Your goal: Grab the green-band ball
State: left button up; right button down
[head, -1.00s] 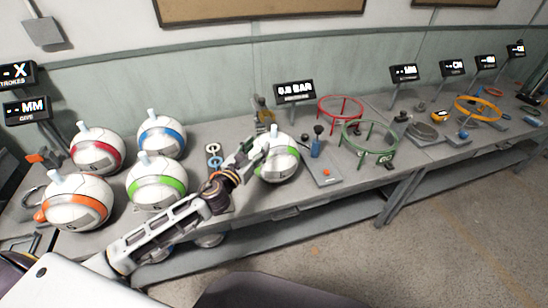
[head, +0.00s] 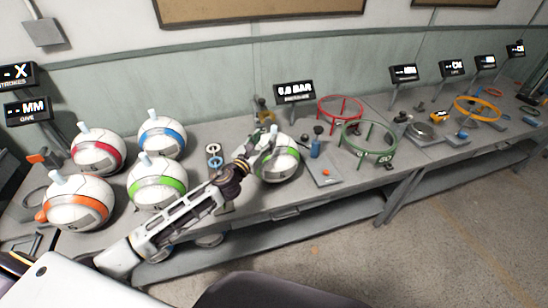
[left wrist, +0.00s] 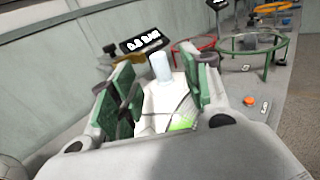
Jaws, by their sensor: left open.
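A white ball with a green band (head: 287,167) sits alone near the middle of the bench, with a pale stem on top. My left gripper (head: 264,141) is at this ball's upper left side, open. In the left wrist view its green-padded fingers (left wrist: 161,88) stand apart on either side of the stem (left wrist: 160,66), with the white ball (left wrist: 165,101) between and beyond them. I cannot tell whether the pads touch it. A second green-band ball (head: 157,184) sits in the left group. My right gripper is out of view.
Red (head: 97,154), blue (head: 162,137) and orange-band (head: 78,203) balls stand at the left. A pressure display (head: 294,92) is behind the lone ball. A plate with a red button (head: 326,172), a red ring stand (head: 341,108) and a green ring stand (head: 369,140) are to its right.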

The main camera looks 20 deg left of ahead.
aim_at(273, 129)
pick_arm(q)
jog(key=shift+w+d, duration=0.1)
jog(key=shift+w, duration=0.65)
jog(key=shift+w+d, duration=0.15)
jog(key=shift+w, duration=0.5)
jog(key=shift+w+d, duration=0.1)
jog(key=shift+w, duration=0.15)
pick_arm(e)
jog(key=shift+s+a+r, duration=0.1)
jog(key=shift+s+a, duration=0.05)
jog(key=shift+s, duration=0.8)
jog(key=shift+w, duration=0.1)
